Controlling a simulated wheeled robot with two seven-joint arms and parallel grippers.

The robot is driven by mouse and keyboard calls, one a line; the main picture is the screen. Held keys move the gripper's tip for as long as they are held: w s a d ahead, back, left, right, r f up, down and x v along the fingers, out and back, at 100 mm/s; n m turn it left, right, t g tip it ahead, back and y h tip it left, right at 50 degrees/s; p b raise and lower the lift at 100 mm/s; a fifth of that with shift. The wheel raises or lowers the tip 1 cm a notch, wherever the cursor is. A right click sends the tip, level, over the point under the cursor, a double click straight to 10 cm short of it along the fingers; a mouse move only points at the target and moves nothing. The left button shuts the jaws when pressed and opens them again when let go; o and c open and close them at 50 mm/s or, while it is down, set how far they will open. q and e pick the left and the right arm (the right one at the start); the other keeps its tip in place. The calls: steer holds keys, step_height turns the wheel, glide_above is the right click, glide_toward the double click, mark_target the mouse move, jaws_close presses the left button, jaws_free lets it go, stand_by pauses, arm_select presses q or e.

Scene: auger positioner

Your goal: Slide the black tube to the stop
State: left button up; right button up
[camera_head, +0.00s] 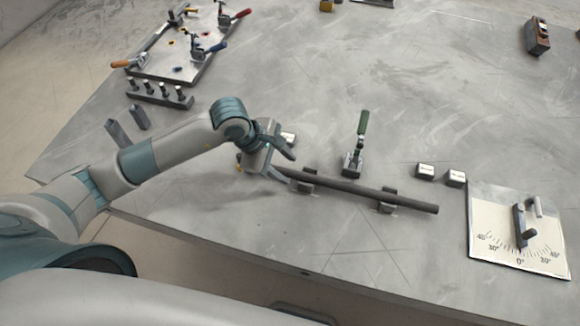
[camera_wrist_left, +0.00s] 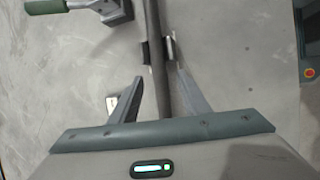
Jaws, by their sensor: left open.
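The black tube (camera_head: 350,187) lies across two low supports, a left one (camera_head: 305,186) and a right one (camera_head: 388,202), and sticks out past the right one. Its left part is partly hidden by my left gripper (camera_head: 288,169), which is open near that end. In the left wrist view, the tube (camera_wrist_left: 156,50) runs between the spread fingers of the left gripper (camera_wrist_left: 159,76), with a gap on both sides. A small pale block (camera_head: 288,138) stands just behind the gripper; I cannot tell whether it is the stop. My right gripper is not in view.
A green-handled clamp (camera_head: 356,150) stands behind the tube. Two small labelled blocks (camera_head: 426,171) and an angle-scale plate (camera_head: 490,222) are at the right. A plate with coloured-handled clamps (camera_head: 180,55) is at the back left. The table in front of the tube is clear.

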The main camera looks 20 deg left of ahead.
mark_target(292, 172)
arm_select(q)
steer(key=shift+x, duration=1.05)
steer(key=shift+w+d+f+p, duration=0.2)
steer(key=shift+f+p, duration=0.1)
steer(key=shift+f, duration=0.25)
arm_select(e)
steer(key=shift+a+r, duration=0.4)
arm_select(q)
jaws_close()
steer(key=shift+r, duration=0.1)
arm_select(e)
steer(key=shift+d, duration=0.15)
arm_select(q)
steer(key=shift+a, duration=0.1)
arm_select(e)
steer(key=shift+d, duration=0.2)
